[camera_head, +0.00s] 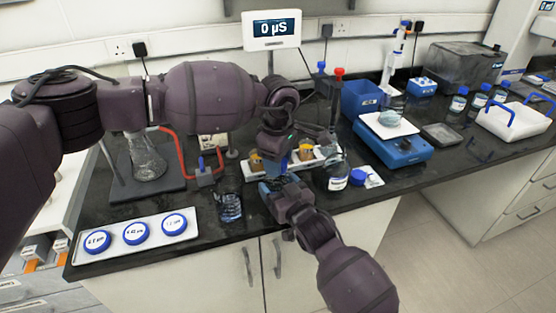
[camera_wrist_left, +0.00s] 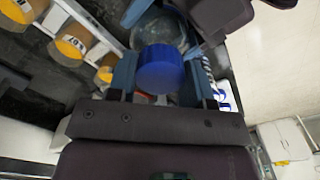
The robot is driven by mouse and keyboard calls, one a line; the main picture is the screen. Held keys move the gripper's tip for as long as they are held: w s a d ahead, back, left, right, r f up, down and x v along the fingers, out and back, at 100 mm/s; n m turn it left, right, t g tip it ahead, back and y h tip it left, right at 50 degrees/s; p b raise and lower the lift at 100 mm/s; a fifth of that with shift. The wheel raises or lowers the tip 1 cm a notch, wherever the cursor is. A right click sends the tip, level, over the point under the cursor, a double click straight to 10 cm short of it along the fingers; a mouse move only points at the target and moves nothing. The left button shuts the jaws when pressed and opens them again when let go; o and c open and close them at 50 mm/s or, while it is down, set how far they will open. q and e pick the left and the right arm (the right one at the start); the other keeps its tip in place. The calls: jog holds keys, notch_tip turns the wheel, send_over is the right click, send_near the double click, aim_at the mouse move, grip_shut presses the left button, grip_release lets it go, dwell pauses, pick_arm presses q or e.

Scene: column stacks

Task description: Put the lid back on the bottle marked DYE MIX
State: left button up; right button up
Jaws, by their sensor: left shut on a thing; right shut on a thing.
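A blue lid (camera_wrist_left: 160,68) sits between the two fingers of my left gripper (camera_wrist_left: 155,88), which is shut on it. A round clear glass bottle (camera_wrist_left: 168,32) shows just past the lid, beside the fingers of my right gripper. A white label with blue print (camera_wrist_left: 222,95) shows partly by the left gripper; I cannot read it. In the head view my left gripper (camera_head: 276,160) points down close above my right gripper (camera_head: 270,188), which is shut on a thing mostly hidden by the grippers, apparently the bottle. I cannot tell whether the lid touches the bottle.
A white rack (camera_head: 305,163) with orange-topped columns stands close behind the grippers. A beaker (camera_head: 229,207) is to the left. A labelled bottle (camera_head: 337,180) and another blue lid (camera_head: 357,177) are to the right. A tray (camera_head: 133,252) with several blue-rimmed discs is at the front left.

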pick_arm(q)
jog(key=m, duration=0.4)
jog(key=o, duration=1.1)
notch_tip(320, 180, up, 12)
pick_arm(e)
jog(key=o, duration=1.8)
jog(key=shift+c, duration=0.2)
